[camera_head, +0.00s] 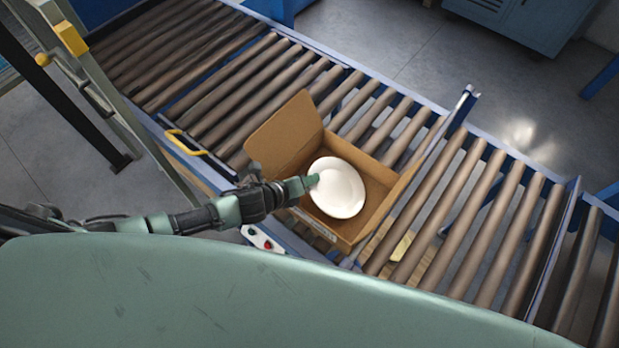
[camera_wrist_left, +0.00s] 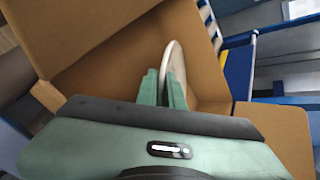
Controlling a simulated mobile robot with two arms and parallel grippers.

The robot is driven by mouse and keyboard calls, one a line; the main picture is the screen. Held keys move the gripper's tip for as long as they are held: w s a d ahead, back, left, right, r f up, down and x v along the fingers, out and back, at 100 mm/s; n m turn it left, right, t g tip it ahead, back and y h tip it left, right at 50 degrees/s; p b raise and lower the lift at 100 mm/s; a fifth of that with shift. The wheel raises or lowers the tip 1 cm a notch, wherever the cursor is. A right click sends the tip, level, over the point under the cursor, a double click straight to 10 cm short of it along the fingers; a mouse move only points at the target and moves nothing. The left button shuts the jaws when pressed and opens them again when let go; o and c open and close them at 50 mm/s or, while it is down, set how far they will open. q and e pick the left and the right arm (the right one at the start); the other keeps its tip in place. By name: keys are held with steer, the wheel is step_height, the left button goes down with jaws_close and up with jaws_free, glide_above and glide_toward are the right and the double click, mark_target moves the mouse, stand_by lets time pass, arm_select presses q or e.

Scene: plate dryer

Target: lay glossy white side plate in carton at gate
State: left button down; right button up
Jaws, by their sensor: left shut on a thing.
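The glossy white side plate (camera_head: 341,188) is at the open carton (camera_head: 285,131) on the roller conveyor. My left gripper (camera_head: 313,181) is shut on the plate's near-left edge. In the left wrist view the plate (camera_wrist_left: 175,62) shows nearly edge-on between the green fingers (camera_wrist_left: 163,88), with the carton walls (camera_wrist_left: 110,60) around it. The plate overlaps the carton's inside in the head view. I cannot tell whether it touches the carton's bottom. My right gripper does not show.
The carton stands against a metal gate bar (camera_head: 437,137) across the rollers (camera_head: 490,215). One carton flap stands up at the back left. A yellow handle (camera_head: 186,142) and a small button box (camera_head: 262,239) are on the conveyor's near side. Rollers right of the gate are clear.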

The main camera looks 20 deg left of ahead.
arm_select(q)
steer(key=c, duration=1.5)
jaws_free()
steer(key=shift+c, duration=0.2)
steer(key=shift+r, duration=0.2)
steer(key=shift+s+a+r, duration=0.1)
steer(key=shift+s+a, duration=0.05)
steer(key=shift+s, duration=0.2)
steer(key=b+v, duration=0.1)
steer(key=v, duration=1)
steer(key=shift+r+b, duration=0.15)
steer(key=shift+b, duration=0.25)
